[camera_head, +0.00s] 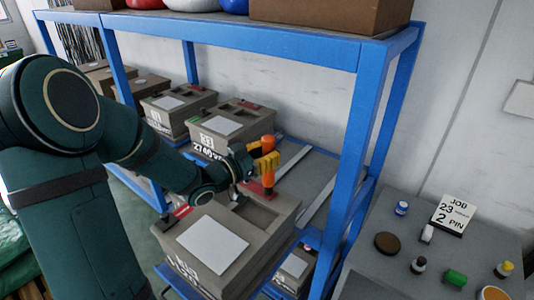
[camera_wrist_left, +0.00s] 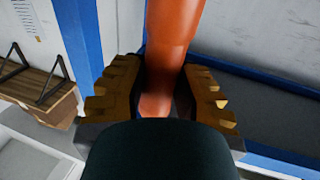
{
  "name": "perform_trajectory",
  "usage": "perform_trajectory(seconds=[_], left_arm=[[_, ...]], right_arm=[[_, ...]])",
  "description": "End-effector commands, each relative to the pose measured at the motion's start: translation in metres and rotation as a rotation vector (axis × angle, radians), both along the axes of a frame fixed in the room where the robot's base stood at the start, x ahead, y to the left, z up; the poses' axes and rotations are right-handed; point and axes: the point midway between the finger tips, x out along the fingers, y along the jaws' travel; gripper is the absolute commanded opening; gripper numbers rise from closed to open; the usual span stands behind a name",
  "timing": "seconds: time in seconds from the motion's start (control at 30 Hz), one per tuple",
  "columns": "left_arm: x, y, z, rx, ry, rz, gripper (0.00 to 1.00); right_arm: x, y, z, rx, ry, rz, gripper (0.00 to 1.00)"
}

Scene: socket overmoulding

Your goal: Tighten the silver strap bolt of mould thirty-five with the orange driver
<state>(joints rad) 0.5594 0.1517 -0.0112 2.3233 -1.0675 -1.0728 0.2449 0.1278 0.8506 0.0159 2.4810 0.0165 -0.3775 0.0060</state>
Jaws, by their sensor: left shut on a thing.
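My left gripper (camera_head: 264,163) comes in from the left over the front mould. Its yellow fingers are shut on the orange driver (camera_head: 268,181), which shows above and below them and looks roughly upright. In the left wrist view the orange driver (camera_wrist_left: 170,50) stands between the two toothed fingers (camera_wrist_left: 162,95). The front mould (camera_head: 262,257) is a grey-brown block with a white label on top and a red piece at its left corner; its number is too small to read. I cannot make out a silver strap bolt or whether the driver tip touches anything. My right gripper is not in view.
More moulds (camera_head: 205,123) stand behind on the blue-framed rack (camera_head: 363,100); one seems to read 27. The rack's upright is right of the front mould.

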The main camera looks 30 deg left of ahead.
Motion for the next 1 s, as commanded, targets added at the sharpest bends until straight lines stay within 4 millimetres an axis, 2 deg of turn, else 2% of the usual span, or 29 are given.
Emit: perform_trajectory(seconds=[0.03, 0.27, 1.0], left_arm=[[-0.001, 0.000, -0.004, -0.001, 0.012, 0.000, 0.00], [-0.001, 0.000, -0.003, -0.002, 0.013, 0.000, 0.00], [0.000, 0.000, 0.033, 0.001, 0.002, 0.000, 0.00]], right_arm=[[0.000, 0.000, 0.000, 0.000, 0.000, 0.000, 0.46], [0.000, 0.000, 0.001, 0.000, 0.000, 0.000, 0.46], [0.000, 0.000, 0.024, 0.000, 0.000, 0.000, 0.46]])
